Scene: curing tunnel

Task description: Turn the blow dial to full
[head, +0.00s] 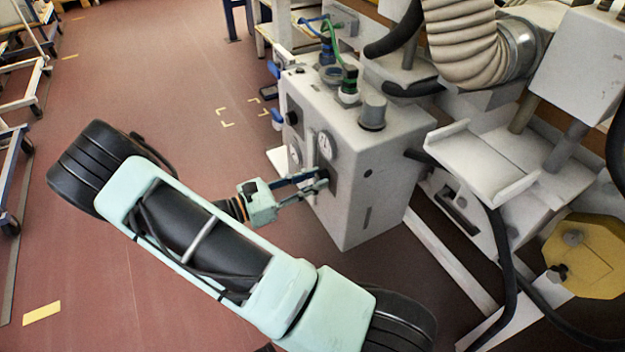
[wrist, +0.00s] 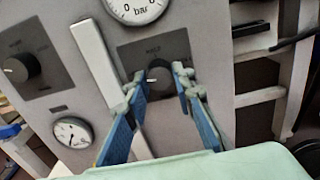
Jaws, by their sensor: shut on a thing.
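A dark round dial (wrist: 158,82) sits on a black plate (wrist: 133,56) on the front of a grey cabinet (head: 360,195). Its label is too blurred to read for certain. My gripper (wrist: 163,74) has its two blue fingers on either side of this dial and is shut on it. A small light pointer mark shows on the dial's left side. In the head view my gripper (head: 325,181) reaches the cabinet front from the left, and its fingers largely hide the dial. A second black dial (wrist: 22,68), on its own plate to the left, is untouched.
A pale upright bar (wrist: 98,55) stands close left of the left finger. A pressure gauge (wrist: 138,6) is above and another (wrist: 72,135) lower left. Hoses (head: 465,50) and a yellow part (head: 590,255) lie right of the cabinet. The floor (head: 180,90) at left is open.

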